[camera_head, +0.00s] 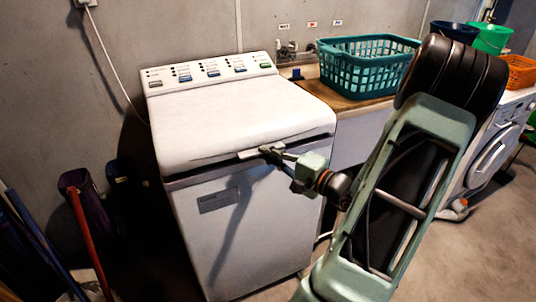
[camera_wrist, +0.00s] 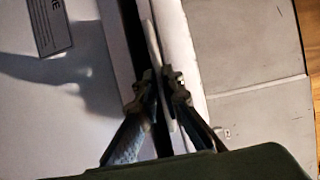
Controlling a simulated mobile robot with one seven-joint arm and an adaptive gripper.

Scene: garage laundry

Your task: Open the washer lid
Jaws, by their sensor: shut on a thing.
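The white top-loading washer (camera_head: 235,235) stands against the wall in the head view. Its lid (camera_head: 240,118) covers the top, with a dark gap along its front edge above the front panel. A small pale handle (camera_head: 255,152) sticks out at the middle of the lid's front edge. My gripper (camera_head: 272,153) is at this handle, coming from the front right. In the wrist view, my gripper (camera_wrist: 163,90) has its two fingers closed on the thin handle (camera_wrist: 154,50), one finger on each side. The dark gap lies beside the handle.
A teal laundry basket (camera_head: 365,68) sits on a wooden-topped counter right of the washer. A front-loading machine (camera_head: 492,150) stands farther right, with an orange basket (camera_head: 520,72) on top. Brooms or poles (camera_head: 88,240) lean at the left. Floor shows at lower right.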

